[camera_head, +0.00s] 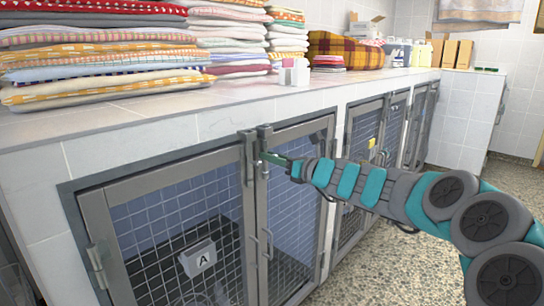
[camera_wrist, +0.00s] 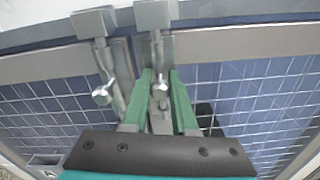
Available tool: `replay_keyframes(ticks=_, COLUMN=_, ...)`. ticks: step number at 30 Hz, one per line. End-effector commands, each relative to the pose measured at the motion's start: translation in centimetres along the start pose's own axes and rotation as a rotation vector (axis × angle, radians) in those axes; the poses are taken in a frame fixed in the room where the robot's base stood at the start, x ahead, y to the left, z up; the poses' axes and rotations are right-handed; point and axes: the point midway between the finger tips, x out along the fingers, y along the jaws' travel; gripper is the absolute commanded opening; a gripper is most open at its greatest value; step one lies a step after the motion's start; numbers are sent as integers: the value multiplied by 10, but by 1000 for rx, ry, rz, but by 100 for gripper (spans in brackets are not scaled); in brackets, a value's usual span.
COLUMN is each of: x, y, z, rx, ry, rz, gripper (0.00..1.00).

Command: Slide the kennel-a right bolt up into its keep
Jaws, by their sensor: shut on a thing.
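The kennel-a right bolt (camera_wrist: 157,50) is a grey metal rod with a round knob, on the right door frame, under a square keep (camera_wrist: 155,14). In the wrist view its top appears to meet the keep; how far in it sits I cannot tell. My gripper (camera_wrist: 160,76) has its two green fingers on either side of this bolt, shut on it at the knob. In the head view my gripper (camera_head: 274,158) reaches the bolt from the right and partly hides it; its keep (camera_head: 264,131) shows above. Kennel A (camera_head: 198,258) bears a plate with the letter A.
The left bolt (camera_wrist: 103,95) stands close beside, under its own keep (camera_wrist: 95,22). Door pulls (camera_head: 267,243) are lower down. Folded towels (camera_head: 105,60) lie on the tiled counter (camera_head: 150,105) above. More kennels (camera_head: 365,130) run to the right; the speckled floor (camera_head: 365,265) is clear.

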Motion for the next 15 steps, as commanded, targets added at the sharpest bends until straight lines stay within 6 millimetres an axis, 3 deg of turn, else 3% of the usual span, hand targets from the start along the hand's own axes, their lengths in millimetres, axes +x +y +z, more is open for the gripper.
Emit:
replay_keyframes(ticks=7, x=-1, y=0, z=6, rx=-1, ry=-10, rz=0, gripper=0)
replay_keyframes(ticks=8, x=-1, y=0, z=6, rx=-1, ry=-10, rz=0, gripper=28)
replay_keyframes(ticks=15, x=-1, y=0, z=4, rx=-1, ry=-8, rz=0, gripper=54)
